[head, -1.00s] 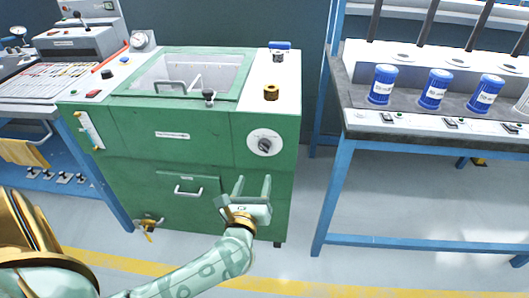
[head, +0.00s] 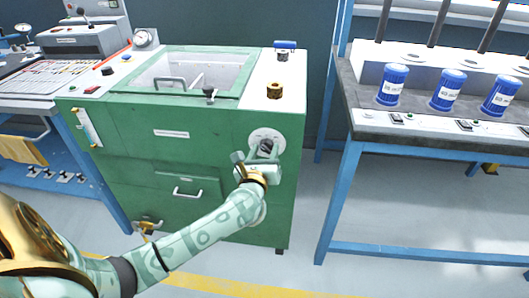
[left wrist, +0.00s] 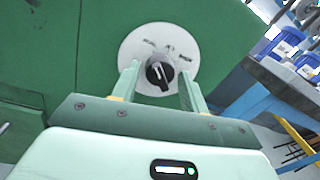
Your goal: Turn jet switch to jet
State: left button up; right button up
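The jet switch (head: 266,146) is a dark knob on a round white dial on the front of the green cabinet (head: 130,200). In the left wrist view the black knob (left wrist: 159,72) shows with a light pointer line, on the white plate (left wrist: 130,48) with small lettering that I cannot read surely. My left gripper (head: 262,155) is at the dial. In the left wrist view its two fingers (left wrist: 158,85) are open, one on each side of the knob, with gaps between them and it. My right gripper is not in view.
A blue-framed bench (head: 350,180) with several blue canisters (head: 446,90) stands at the right. On the cabinet top are a brass fitting (head: 274,90) and a blue-topped part (head: 284,50). A drawer handle (head: 187,194) sticks out left of my arm.

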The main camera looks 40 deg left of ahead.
pick_arm(q)
jog(key=c, duration=0.6)
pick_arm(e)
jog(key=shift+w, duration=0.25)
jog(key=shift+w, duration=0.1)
pick_arm(q)
jog(key=shift+r+m+p, duration=0.2)
jog(key=shift+m+p, duration=0.3)
jog(key=shift+p, duration=0.2)
jog(key=shift+r+m+p, duration=0.1)
jog(key=shift+m+p, duration=0.6)
jog(key=shift+p, duration=0.05)
jog(key=m+p, duration=0.3)
jog(key=shift+m, duration=0.4)
jog(key=shift+f+m+g+p, duration=0.25)
jog(key=shift+m+g+p, duration=0.05)
jog(key=shift+m+p, duration=0.85)
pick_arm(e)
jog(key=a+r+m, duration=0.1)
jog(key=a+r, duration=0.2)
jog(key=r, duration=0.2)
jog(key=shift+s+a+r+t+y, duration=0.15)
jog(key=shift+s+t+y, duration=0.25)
